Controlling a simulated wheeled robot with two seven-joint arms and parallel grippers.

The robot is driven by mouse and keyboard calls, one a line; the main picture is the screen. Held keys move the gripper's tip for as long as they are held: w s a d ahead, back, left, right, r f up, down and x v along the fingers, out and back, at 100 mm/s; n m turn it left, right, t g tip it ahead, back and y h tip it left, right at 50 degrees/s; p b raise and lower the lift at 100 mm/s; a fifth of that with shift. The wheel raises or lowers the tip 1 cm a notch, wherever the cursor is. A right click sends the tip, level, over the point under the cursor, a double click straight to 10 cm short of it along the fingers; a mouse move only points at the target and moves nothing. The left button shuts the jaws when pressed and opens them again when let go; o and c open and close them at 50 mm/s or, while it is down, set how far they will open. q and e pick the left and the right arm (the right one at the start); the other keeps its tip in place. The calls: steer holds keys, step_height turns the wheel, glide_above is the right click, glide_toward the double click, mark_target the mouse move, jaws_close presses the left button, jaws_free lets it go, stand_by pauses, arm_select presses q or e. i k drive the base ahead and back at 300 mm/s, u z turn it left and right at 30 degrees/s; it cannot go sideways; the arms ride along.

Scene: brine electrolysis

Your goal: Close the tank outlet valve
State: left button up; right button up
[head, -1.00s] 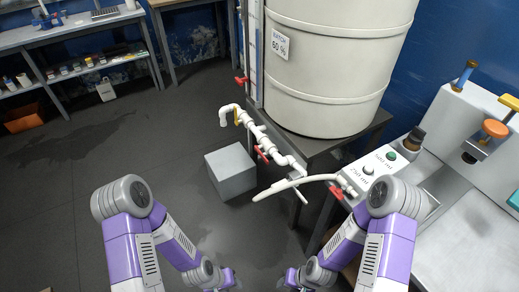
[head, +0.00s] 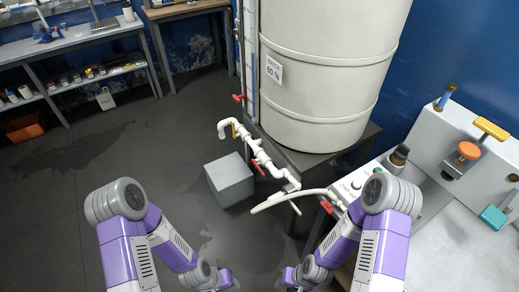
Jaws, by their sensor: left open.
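The large cream tank (head: 325,75) stands on a dark metal stand, with white outlet piping (head: 262,156) low at its left front. A red valve handle (head: 258,168) sits on this piping, and a yellow handle (head: 234,129) is further left on it. Another red handle (head: 239,97) is by the sight tube, and one more (head: 327,206) is near the hose end. I cannot tell which handle is the tank outlet valve. My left gripper (head: 224,280) is open at the bottom edge, apart from the piping. My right gripper (head: 290,279) is at the bottom edge; its jaws are unclear.
A grey block (head: 229,180) stands on the floor beside the piping. A white hose (head: 290,198) curves toward a control panel (head: 352,184) at right. A workbench (head: 460,225) fills the right side. Shelves (head: 80,50) stand at back left.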

mark_target(254, 161)
steer(key=u, duration=2.15)
steer(key=k, duration=1.05)
steer(key=z, duration=1.25)
steer(key=i, duration=1.5)
